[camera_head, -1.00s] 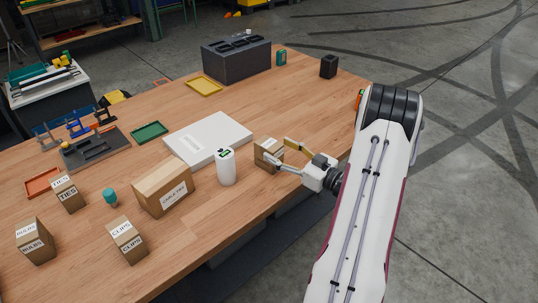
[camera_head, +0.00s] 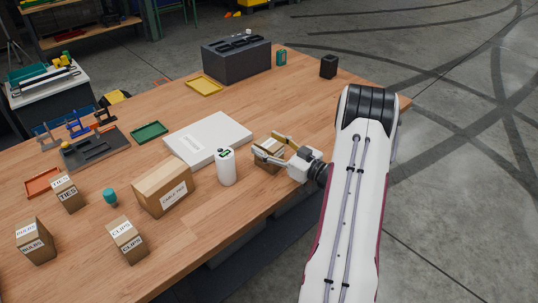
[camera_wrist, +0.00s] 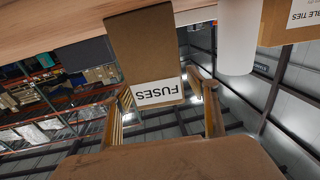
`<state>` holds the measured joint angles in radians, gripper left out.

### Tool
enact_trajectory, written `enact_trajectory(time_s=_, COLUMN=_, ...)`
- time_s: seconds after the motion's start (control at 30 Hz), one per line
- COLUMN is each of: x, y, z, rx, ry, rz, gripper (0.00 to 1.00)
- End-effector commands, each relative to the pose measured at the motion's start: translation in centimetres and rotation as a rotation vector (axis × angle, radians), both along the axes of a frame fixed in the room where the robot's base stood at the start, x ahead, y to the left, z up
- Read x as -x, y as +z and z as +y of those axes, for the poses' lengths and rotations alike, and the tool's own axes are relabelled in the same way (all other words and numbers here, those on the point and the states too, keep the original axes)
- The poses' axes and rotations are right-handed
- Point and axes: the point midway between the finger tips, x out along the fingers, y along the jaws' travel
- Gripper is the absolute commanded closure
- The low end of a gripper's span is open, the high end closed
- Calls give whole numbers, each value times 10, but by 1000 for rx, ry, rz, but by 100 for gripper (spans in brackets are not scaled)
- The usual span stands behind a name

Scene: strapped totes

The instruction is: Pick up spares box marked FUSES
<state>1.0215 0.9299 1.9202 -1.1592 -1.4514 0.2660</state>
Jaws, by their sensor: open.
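The FUSES box (camera_wrist: 150,58) is a small brown carton with a white label; its lettering shows upside down in the wrist view. In the head view the box (camera_head: 266,163) stands on the wooden table, partly hidden by my gripper. My gripper (camera_head: 268,147) is open, with its fingers on either side of the box. In the wrist view the fingers (camera_wrist: 163,100) flank the label end of the box. I cannot tell whether either finger touches it.
A white cylinder (camera_head: 226,168) stands just left of the box, and the cable ties carton (camera_head: 163,188) is beyond it. A flat white case (camera_head: 208,138) lies behind. CLIPS (camera_head: 127,240), TIES (camera_head: 68,192) and BULBS (camera_head: 35,241) boxes stand at left.

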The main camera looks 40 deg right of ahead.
Motion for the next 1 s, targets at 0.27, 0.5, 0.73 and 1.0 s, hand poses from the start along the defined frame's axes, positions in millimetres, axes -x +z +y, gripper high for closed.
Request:
enact_trajectory(time_s=0.27, x=0, y=0, z=0, rx=0, ry=0, rz=0, gripper=42)
enact_trajectory(time_s=0.5, x=0, y=0, z=0, rx=0, ry=0, rz=0, gripper=87)
enact_trajectory(time_s=0.73, x=0, y=0, z=0, rx=0, ry=0, rz=-1, gripper=87)
enact_trajectory(time_s=1.0, x=0, y=6, z=0, rx=1, ry=0, rz=-1, gripper=87)
